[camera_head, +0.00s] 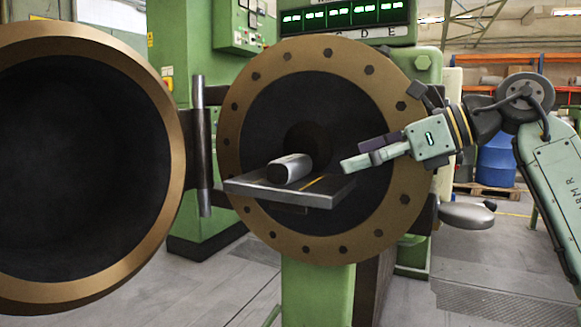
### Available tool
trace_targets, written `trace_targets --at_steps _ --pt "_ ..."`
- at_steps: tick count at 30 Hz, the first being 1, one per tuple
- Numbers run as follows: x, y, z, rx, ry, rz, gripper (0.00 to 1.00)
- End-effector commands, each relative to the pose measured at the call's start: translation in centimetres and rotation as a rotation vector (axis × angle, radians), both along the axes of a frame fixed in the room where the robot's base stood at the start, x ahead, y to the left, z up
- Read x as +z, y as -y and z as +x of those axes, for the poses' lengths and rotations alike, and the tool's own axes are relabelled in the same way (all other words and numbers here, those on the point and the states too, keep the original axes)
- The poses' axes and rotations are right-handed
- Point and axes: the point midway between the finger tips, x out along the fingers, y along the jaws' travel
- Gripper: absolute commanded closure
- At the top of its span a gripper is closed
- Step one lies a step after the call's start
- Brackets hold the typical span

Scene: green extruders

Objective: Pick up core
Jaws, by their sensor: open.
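The likely core (290,168) is a short silver cylinder with a dark end facing me. It lies on its side on a flat grey metal shelf (325,198) that sticks out in front of the extruder's round opening. My gripper (352,163), pale green, comes in from the right at the end of my arm. Its fingers point left towards the cylinder and end a short gap to its right, over or near the right part of the shelf. The gripper is open and holds nothing. How far its fingertips are from the cylinder in depth is hard to tell.
The extruder's bronze bolted ring (246,205) surrounds the shelf. Its big round door (150,262) hangs open at the left on a hinge post (201,140). A grey rounded handle (466,215) juts out at the right. A blue barrel (496,160) stands behind my arm.

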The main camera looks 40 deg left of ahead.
Motion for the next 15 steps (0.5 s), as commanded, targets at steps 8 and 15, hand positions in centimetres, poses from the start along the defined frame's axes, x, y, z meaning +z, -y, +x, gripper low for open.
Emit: trace_targets --at_steps 8,15 --pt "0.1 -5.4 -1.4 0.002 0.000 0.000 0.07" --pt "0.1 -6.9 -1.6 -0.001 0.000 0.001 0.07"
